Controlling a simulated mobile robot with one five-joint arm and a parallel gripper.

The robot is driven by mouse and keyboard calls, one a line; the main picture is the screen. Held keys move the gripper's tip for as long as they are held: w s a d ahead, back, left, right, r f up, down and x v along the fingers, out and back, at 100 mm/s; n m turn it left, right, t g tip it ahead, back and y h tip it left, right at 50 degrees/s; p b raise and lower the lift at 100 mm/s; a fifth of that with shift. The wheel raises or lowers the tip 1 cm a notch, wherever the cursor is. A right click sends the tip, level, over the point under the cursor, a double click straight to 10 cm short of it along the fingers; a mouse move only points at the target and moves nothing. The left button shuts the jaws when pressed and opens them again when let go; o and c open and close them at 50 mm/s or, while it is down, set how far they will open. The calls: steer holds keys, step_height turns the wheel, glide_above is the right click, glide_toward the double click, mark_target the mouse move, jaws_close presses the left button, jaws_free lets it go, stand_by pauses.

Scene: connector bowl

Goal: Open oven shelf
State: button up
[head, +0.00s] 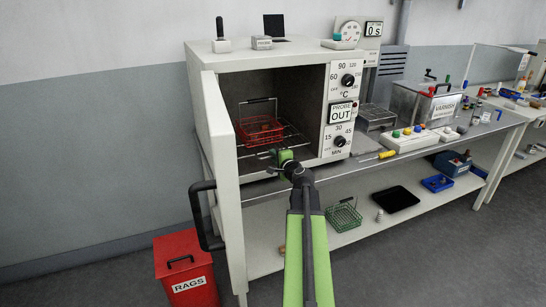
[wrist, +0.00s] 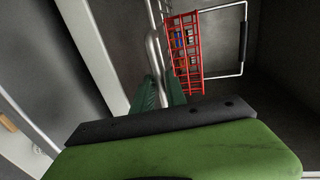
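The oven (head: 215,62) stands on the bench with its white door (head: 222,150) swung open to the left. Inside is a wire oven shelf (head: 252,152), bearing a red wire basket (head: 260,130). My gripper (head: 283,157) is at the shelf's front edge, at the oven's opening. In the wrist view, a bent metal rod of the shelf (wrist: 153,45) runs down between the green fingers of my gripper (wrist: 161,85). The fingers are close together and appear shut on the rod; the contact itself is partly hidden. The basket (wrist: 184,55) lies just beyond the fingers.
The open door with its black handle (head: 205,215) borders the left of my arm. The oven's control panel (head: 342,110) is to the right. A red rags bin (head: 186,268) stands on the floor. A yellow-handled tool (head: 378,156) lies on the bench, right of the oven.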

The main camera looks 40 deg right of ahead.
steer(key=shift+a, duration=0.1)
jaws_close()
steer(key=shift+w+a, duration=0.1)
steer(key=shift+a, duration=0.05)
stand_by(0.8)
